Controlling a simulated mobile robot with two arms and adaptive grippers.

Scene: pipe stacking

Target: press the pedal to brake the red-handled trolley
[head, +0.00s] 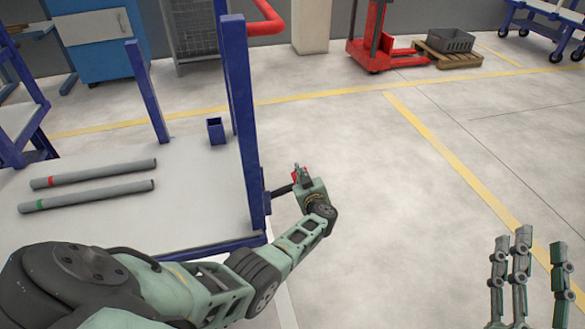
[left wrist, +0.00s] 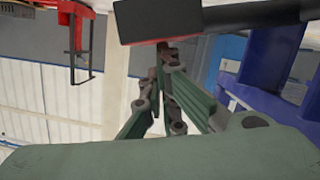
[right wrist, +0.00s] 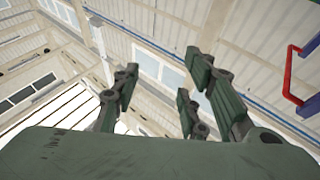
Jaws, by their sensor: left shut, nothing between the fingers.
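The trolley's white deck (head: 110,230) with blue posts (head: 245,120) fills the left of the head view, and its red handle (head: 262,27) is at the top. The pedal is a dark bar (head: 281,190) with a red pad, sticking out from the near right post. My left gripper (head: 300,170) is shut and empty, right at the pad; contact cannot be told. My right gripper (head: 522,240) is open and empty at the lower right, away from the trolley.
Two grey pipes, one with a red band (head: 95,174) and one with a green band (head: 90,195), lie on the deck. A red pallet jack (head: 375,45) and a grey crate (head: 450,40) stand at the back. The floor right of the trolley is clear.

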